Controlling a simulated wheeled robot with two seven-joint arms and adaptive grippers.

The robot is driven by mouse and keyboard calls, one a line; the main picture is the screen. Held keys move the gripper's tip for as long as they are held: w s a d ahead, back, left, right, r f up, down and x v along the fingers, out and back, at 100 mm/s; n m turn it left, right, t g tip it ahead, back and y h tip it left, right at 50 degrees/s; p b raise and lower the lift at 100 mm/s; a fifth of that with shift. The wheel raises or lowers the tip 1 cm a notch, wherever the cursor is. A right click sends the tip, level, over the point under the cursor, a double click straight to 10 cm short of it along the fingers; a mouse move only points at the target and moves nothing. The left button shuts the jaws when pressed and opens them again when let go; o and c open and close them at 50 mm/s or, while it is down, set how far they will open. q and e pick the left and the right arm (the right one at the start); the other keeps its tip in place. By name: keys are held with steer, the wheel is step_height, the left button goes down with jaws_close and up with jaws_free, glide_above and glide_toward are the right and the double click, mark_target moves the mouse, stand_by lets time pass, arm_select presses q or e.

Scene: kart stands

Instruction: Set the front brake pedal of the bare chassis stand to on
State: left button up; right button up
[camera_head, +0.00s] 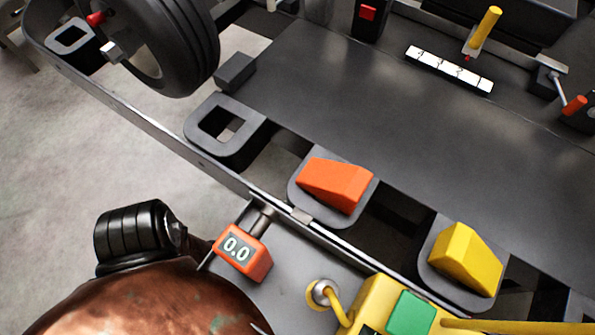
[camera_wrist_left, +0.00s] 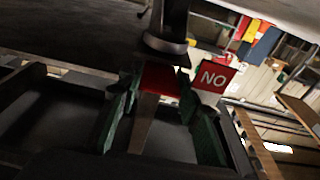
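In the left wrist view, two dark green fingers of my left gripper (camera_wrist_left: 160,118) stand apart. Between them shows a piece with a red top and a pale brown shaft (camera_wrist_left: 158,80); I cannot tell whether it is the front brake pedal or how far off it is. Right of it is a red plate (camera_wrist_left: 213,78) with white letters that read "NO" in this view. In the head view the dark chassis (camera_head: 345,105) fills the upper right. No pedal can be clearly identified there. Neither gripper can be made out in the head view.
An orange wedge (camera_head: 336,184) and a yellow wedge (camera_head: 466,258) sit in grey holders on the chassis rail. A black tyre (camera_head: 175,45) is at upper left. A red gauge reading 0.0 (camera_head: 240,252) and a copper rounded body (camera_head: 150,305) are in the foreground.

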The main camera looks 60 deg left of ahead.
arm_select(q)
steer(key=o, duration=0.4)
steer(key=shift+o, duration=0.2)
steer(key=v, duration=0.7)
steer(key=shift+s+d, duration=0.15)
steer(key=shift+s, duration=0.05)
steer(key=shift+f, duration=0.1)
